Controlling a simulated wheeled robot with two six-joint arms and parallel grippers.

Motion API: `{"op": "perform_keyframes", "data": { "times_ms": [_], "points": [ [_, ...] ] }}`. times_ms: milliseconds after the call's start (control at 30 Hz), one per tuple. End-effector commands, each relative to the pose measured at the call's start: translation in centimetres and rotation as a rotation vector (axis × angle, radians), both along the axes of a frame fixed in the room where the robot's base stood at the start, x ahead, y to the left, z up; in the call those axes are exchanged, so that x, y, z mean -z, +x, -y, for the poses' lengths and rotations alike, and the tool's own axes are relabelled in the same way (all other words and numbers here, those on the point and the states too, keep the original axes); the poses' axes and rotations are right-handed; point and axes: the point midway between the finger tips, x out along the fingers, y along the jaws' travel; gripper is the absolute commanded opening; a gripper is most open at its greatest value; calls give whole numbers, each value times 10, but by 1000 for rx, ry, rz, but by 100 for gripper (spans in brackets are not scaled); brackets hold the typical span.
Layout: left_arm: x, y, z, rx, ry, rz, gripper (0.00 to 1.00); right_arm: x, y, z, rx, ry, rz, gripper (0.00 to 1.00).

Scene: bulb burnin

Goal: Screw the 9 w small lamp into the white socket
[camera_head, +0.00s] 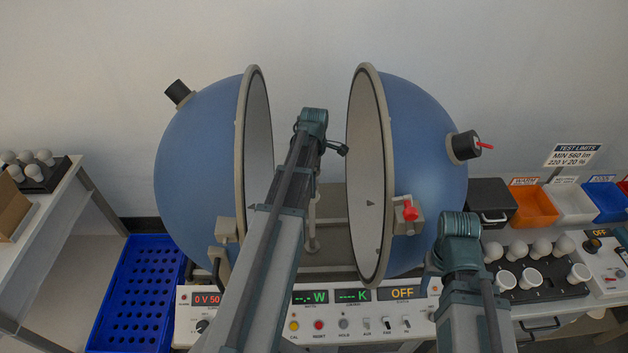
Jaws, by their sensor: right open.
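Several white round lamps (541,247) stand in a dark rack at the right, with white cylindrical pieces (505,280) in its front row. More white lamps (44,157) stand in a dark rack at the far left. I cannot read which one is 9 W. A pale post (312,225) stands between the open sphere halves; whether it carries the white socket is unclear. My left arm reaches up between the halves; its gripper end (336,149) is small and dark, its jaws unclear. My right arm stands in front of the right half; its open gripper is largely hidden.
The blue sphere's left half (200,165) and right half (425,150) stand apart. A control panel (365,325) lies in front. A blue crate (137,290) is at lower left. Orange (535,207), white (572,204) and blue (604,202) bins line the right back.

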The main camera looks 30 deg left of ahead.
Motion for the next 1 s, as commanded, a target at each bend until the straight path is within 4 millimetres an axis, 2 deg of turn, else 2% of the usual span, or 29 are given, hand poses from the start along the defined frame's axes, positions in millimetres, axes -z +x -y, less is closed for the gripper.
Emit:
{"op": "perform_keyframes", "data": {
  "times_ms": [67, 467, 567, 667, 1000],
  "points": [
    [0, 0, 0, 1, 0, 0, 91, 0, 0, 0, 0, 0, 0, 50],
    [0, -1, 0, 2, -1, -2, 19, 0, 0, 0, 0, 0, 0, 50],
    [0, -1, 0, 12, -1, -2, 17, 0, 0, 0, 0, 0, 0, 50],
    [0, -2, 0, 97, -1, -2, 17, 0, 0, 0, 0, 0, 0, 50],
    [0, -5, -2, 572, -1, -3, 17, 0, 0, 0, 0, 0, 0, 50]
  ]
}}
